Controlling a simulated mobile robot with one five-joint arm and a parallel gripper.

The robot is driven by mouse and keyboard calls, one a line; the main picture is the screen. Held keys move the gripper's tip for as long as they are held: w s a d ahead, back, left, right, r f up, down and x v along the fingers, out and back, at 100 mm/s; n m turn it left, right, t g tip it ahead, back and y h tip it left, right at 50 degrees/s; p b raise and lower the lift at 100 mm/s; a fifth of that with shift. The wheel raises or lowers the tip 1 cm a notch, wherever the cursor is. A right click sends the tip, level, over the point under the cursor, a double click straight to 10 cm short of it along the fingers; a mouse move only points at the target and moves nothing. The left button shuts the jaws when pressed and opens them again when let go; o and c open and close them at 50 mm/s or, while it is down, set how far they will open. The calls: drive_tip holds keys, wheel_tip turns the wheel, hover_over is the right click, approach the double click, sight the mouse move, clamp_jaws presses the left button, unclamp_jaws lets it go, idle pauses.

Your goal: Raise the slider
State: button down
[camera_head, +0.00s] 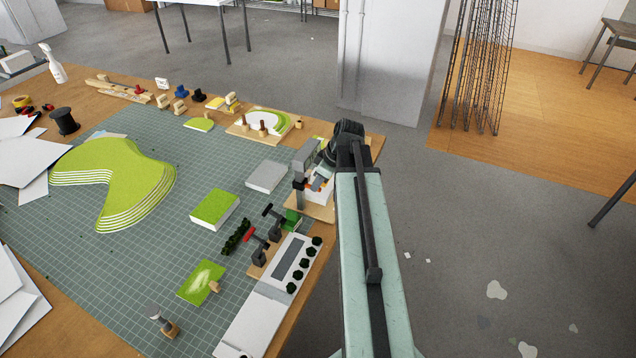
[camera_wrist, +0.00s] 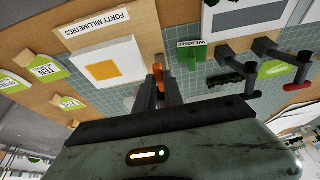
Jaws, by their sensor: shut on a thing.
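My gripper (camera_head: 322,180) is at the grey upright post (camera_head: 301,165) near the table's right edge. The post stands on a wooden base (camera_head: 318,213). In the wrist view my gripper (camera_wrist: 160,84) has its two dark fingers close together. They are shut on a small piece with an orange end (camera_wrist: 157,70), which I take to be the slider. Most of it is hidden between the fingers, so its height on the post cannot be read. A white block with an orange square (camera_wrist: 102,70) lies beside the fingers on the wooden board marked "FORTY MILLIMETRES" (camera_wrist: 108,20).
A green block marked "WEIGHT" (camera_wrist: 190,56) stands close to the fingers. Clamp-like tools with dark and red handles (camera_head: 257,243) and a white panel with dark knobs (camera_head: 290,262) are nearer me. A grey slab (camera_head: 266,176) lies left of the post. Open floor lies to the right.

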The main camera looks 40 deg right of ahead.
drive_tip(key=c, duration=1.4)
unclamp_jaws()
drive_tip(key=shift+c, duration=0.2)
drive_tip(key=p+v, duration=0.7)
drive_tip(key=v, duration=0.1)
drive_tip(key=shift+w+f, duration=0.1)
